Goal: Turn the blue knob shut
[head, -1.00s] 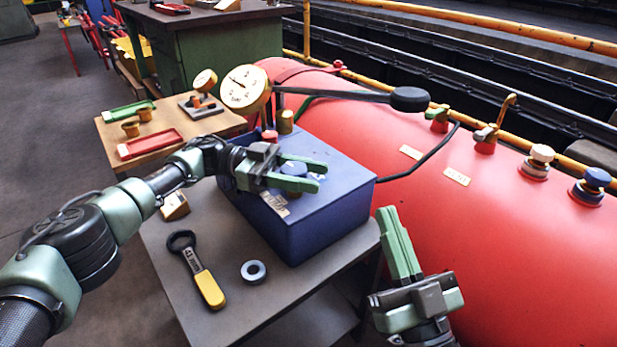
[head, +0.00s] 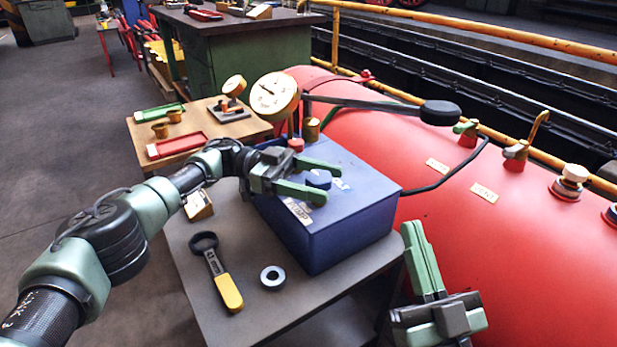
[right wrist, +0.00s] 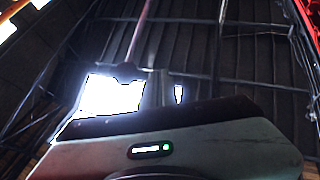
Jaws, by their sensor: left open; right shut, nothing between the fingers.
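A blue knob (head: 318,179) stands on top of the blue pump box (head: 345,240) in the head view. My left gripper (head: 331,183) is open at the box top, with its green fingers on either side of the knob. The fingers hide part of the knob, and I cannot tell if they touch it. Another blue knob (head: 611,214) sits on the red boiler, cut off by the right edge. My right gripper (head: 412,225) is shut and empty, pointing up in front of the boiler (head: 520,260). The right wrist view shows no knob.
The grey table (head: 195,265) bears a yellow-handled wrench (head: 222,275) and a grey ring (head: 272,277). A gauge (head: 272,97) and a black-ended lever (head: 440,112) rise behind the box. Valves and a white knob (head: 573,175) line the boiler top.

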